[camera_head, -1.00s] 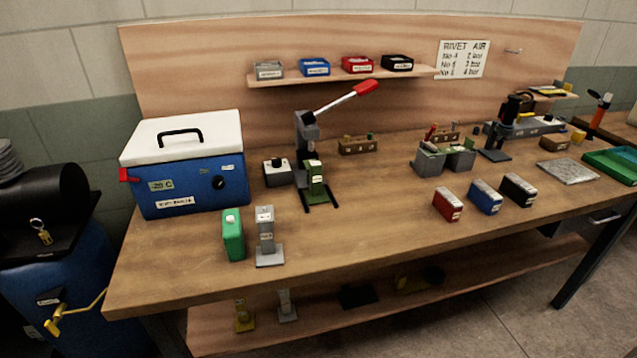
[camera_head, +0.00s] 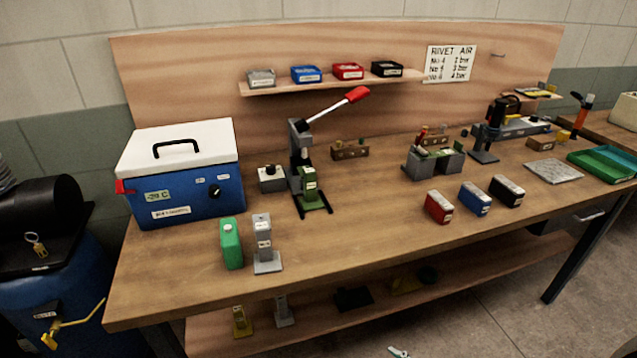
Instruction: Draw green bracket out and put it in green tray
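A green upright piece (camera_head: 310,188) with a pale label stands at the foot of the lever press (camera_head: 299,150), on a dark green forked base. It may be the green bracket; I cannot tell for sure. The green tray (camera_head: 612,177) lies at the far right of the bench, near its right edge. A separate green block-shaped container (camera_head: 231,243) stands at the front left beside a grey labelled stand (camera_head: 264,245). Neither of my grippers can be made out in the head view.
A blue cool box (camera_head: 190,195) stands at the left. Red (camera_head: 439,206), blue (camera_head: 475,199) and black (camera_head: 507,191) boxes line the front right. A grey plate (camera_head: 554,171) lies left of the tray. A small pale object, unclear, shows at the bottom edge. The bench's front middle is clear.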

